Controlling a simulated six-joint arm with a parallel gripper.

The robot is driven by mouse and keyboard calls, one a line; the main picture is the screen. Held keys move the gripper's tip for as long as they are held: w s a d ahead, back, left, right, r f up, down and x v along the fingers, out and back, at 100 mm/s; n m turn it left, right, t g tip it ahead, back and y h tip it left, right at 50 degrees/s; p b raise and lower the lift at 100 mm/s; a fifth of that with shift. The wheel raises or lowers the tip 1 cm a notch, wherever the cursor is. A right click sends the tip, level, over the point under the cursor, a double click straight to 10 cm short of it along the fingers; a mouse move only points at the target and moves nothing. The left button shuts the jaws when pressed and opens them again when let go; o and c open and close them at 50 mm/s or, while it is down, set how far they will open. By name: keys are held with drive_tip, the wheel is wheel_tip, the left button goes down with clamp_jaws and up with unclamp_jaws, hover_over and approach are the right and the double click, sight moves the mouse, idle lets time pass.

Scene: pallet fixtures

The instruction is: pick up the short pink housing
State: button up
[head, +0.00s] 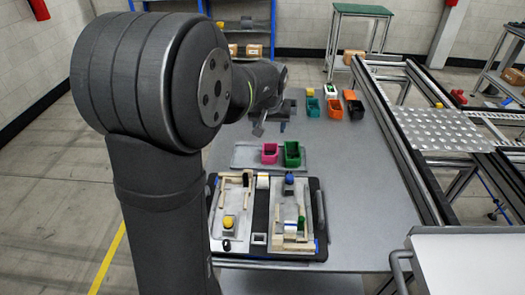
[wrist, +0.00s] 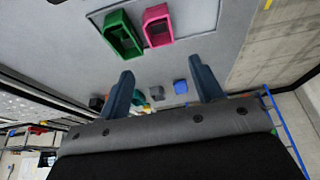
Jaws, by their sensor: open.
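The short pink housing (head: 270,153) is an open-topped box on a grey plate (head: 243,155) in the middle of the table. It stands just left of a green housing (head: 292,154) in the head view. In the wrist view the pink housing (wrist: 158,25) is at the top, right of the green housing (wrist: 122,33). My gripper (wrist: 163,88) is open, with nothing between its two blue-grey fingers. It is apart from the pink housing, on its far side in the head view. There my arm partly hides the gripper.
In front is a dark pallet (head: 320,200) with wooden fixtures and small blue, yellow and green parts. Several coloured bins, one of them orange (head: 335,110), stand at the far end. A conveyor frame (head: 395,140) runs along the right. The table right of the pallet is clear.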

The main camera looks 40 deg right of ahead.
approach(270, 154)
drive_tip(key=shift+w+a+f, duration=0.1)
drive_tip(key=shift+a+f, duration=0.05)
drive_tip(key=shift+f, duration=0.3)
drive_tip(key=shift+d+x, duration=0.1)
drive_tip(key=shift+x, duration=1.3)
drive_tip(key=shift+d+x, duration=0.15)
drive_tip(key=shift+x, duration=1.3)
drive_tip(key=shift+r, duration=0.1)
drive_tip(key=c, duration=0.8)
drive_tip(key=shift+r, duration=0.1)
